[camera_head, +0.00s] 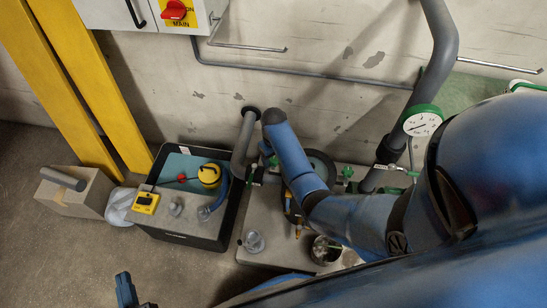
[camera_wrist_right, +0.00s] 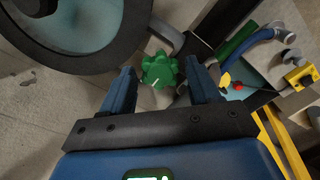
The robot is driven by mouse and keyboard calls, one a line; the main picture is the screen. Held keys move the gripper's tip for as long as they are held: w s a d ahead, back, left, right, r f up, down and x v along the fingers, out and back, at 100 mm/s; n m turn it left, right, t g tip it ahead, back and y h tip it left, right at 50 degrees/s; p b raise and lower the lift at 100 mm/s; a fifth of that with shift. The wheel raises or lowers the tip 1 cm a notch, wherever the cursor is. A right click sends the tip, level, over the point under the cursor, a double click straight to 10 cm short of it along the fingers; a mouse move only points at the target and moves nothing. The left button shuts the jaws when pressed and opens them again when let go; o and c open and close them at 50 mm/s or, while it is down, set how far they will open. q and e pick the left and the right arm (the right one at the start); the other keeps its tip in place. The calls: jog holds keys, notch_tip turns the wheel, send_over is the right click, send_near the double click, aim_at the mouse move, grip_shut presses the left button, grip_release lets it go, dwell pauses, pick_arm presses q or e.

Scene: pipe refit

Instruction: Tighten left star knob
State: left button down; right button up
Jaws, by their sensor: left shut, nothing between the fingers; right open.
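A green star knob (camera_wrist_right: 158,71) with a white mark shows in the right wrist view. My right gripper (camera_wrist_right: 162,74) is open, with one finger on each side of the knob; its left finger looks closer to it than the right one. In the head view my right arm reaches to the pipe joint, and only a bit of green (camera_head: 265,148) shows beside it; the arm hides most of that spot. Another green knob (camera_head: 347,172) is further right. My left gripper (camera_head: 125,290) is shut and empty at the bottom left, away from the pipes.
A grey pipe stub (camera_head: 243,140) comes from the wall. A pressure gauge (camera_head: 422,122) is on the right pipe. A metal cup (camera_head: 325,250) stands on the bench. Yellow posts (camera_head: 95,80) stand at left.

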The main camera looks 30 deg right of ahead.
jog(key=shift+c, duration=0.2)
jog(key=c, duration=0.8)
